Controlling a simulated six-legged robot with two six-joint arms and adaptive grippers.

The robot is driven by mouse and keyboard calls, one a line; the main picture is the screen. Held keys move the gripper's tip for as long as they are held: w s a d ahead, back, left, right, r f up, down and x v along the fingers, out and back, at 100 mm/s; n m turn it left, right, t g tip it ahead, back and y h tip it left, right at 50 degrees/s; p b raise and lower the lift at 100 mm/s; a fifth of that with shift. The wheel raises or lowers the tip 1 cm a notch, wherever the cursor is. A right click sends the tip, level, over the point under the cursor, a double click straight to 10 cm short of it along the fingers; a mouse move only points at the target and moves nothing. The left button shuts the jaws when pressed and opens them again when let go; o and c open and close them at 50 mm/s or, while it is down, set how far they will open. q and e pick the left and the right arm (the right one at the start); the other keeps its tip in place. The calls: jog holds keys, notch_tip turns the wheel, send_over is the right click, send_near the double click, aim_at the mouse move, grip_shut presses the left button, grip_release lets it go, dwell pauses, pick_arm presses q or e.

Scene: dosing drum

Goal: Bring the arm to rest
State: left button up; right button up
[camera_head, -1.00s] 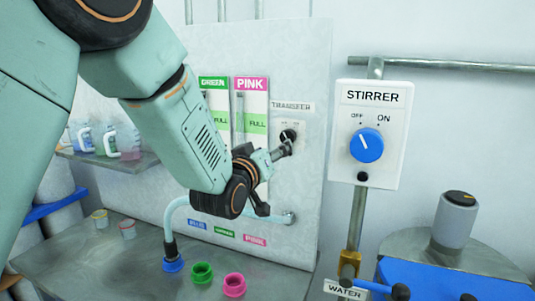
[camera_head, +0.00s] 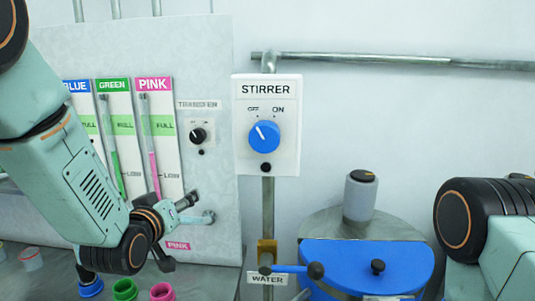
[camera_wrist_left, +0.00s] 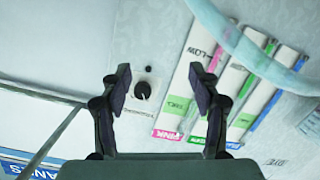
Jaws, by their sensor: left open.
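My left arm comes in from the left in the head view. Its gripper (camera_head: 180,230) is open and empty, in front of the lower part of the white gauge panel (camera_head: 220,80), below the black TRANSFER knob (camera_head: 197,135). In the left wrist view the two fingers (camera_wrist_left: 160,88) are spread with nothing between them. The TRANSFER knob (camera_wrist_left: 142,90) shows beyond them, and the tilted gauge strips (camera_wrist_left: 195,75) lie to the right. Part of my right arm shows at the right edge of the head view; its gripper is out of view.
The STIRRER box with its blue knob (camera_head: 264,137), pointer toward OFF, is right of the panel. Below are the WATER valve lever (camera_head: 292,270) and the blue drum lid (camera_head: 365,265). Green (camera_head: 125,289) and pink (camera_head: 162,291) collars stand on the bench under my gripper.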

pick_arm(q)
jog(key=s+f+m+g, duration=0.1)
jog(key=s+f+g, duration=0.3)
jog(key=s+f, duration=0.6)
jog(key=s+f+g, duration=0.3)
jog(key=s+f, duration=0.3)
jog(key=f, duration=0.8)
jog(key=s+f+m+g+b, duration=0.1)
jog(key=s+f+g, duration=0.4)
jog(key=s, duration=0.8)
jog(key=s+f+m+g, duration=0.1)
jog(key=s+f+g, duration=0.45)
jog(key=s, duration=0.75)
notch_tip(320, 180, down, 19)
jog(key=t+b, duration=0.2)
jog(key=b, duration=1.5)
jog(key=shift+a+y, duration=0.2)
jog(key=shift+y, duration=0.1)
jog(key=shift+r, duration=0.15)
